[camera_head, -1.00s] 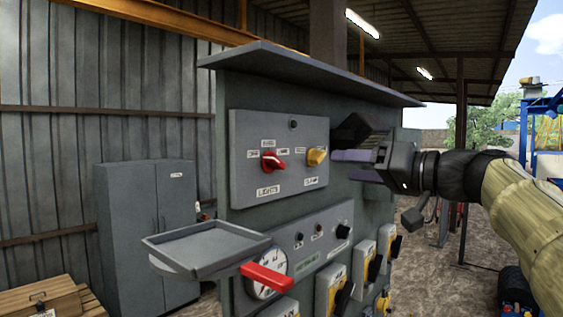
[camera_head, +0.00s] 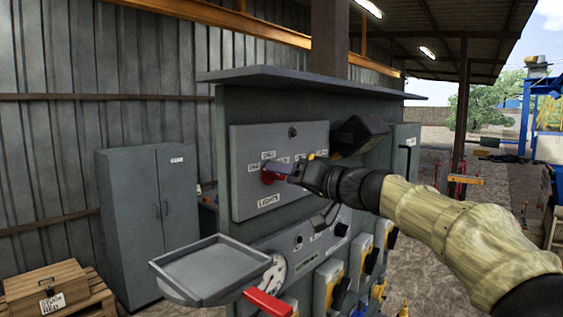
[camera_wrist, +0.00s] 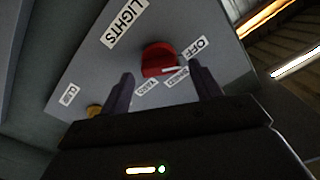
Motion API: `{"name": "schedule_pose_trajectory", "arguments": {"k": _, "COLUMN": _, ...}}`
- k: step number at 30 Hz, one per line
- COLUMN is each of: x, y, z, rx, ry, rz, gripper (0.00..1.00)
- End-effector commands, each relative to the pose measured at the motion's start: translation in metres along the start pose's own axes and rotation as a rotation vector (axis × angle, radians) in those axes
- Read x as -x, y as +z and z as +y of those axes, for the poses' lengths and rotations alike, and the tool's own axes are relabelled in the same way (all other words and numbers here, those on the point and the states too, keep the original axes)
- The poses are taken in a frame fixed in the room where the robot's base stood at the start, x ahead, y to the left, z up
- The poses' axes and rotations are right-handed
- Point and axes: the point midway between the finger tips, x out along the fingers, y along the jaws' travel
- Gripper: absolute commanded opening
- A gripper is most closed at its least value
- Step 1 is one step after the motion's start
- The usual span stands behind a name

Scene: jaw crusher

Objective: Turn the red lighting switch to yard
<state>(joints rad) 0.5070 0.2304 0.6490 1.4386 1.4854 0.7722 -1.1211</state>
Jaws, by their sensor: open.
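The red lighting switch (camera_head: 267,177) is on the grey upper panel (camera_head: 245,205), partly hidden by my gripper in the head view. In the wrist view the red switch (camera_wrist: 157,57) is just beyond and between the two fingertips; I cannot tell if they touch it. Its white mark points right, between the OFF label (camera_wrist: 194,48) and the middle label (camera_wrist: 177,78). The yard label (camera_wrist: 146,87) is further round, nearer the yellow knob. My gripper (camera_wrist: 165,82) is open and empty, at the panel in the head view (camera_head: 279,168).
A yellow knob (camera_wrist: 95,110) is on the same panel, near my left finger in the wrist view. A tray (camera_head: 205,270) and a red handle (camera_head: 268,303) stick out below. A roof plate (camera_head: 300,78) overhangs the panel. A dark box (camera_head: 360,135) is at its right.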

Motion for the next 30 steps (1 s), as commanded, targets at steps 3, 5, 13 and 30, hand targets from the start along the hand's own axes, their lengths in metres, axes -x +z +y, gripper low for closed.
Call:
{"name": "schedule_pose_trajectory", "arguments": {"k": 3, "x": -0.013, "y": -0.002, "z": -0.002, "rx": -0.002, "ry": -0.002, "rz": -0.001, "gripper": 0.64}}
{"name": "schedule_pose_trajectory", "arguments": {"k": 5, "x": -0.017, "y": -0.002, "z": -0.001, "rx": -0.002, "ry": -0.001, "rz": -0.001, "gripper": 0.64}}
{"name": "schedule_pose_trajectory", "arguments": {"k": 13, "x": -0.019, "y": 0.0, "z": 0.0, "rx": 0.001, "ry": 0.001, "rz": 0.0, "gripper": 0.64}}
{"name": "schedule_pose_trajectory", "arguments": {"k": 30, "x": -0.019, "y": 0.001, "z": 0.001, "rx": -0.014, "ry": 0.001, "rz": 0.0, "gripper": 0.19}}
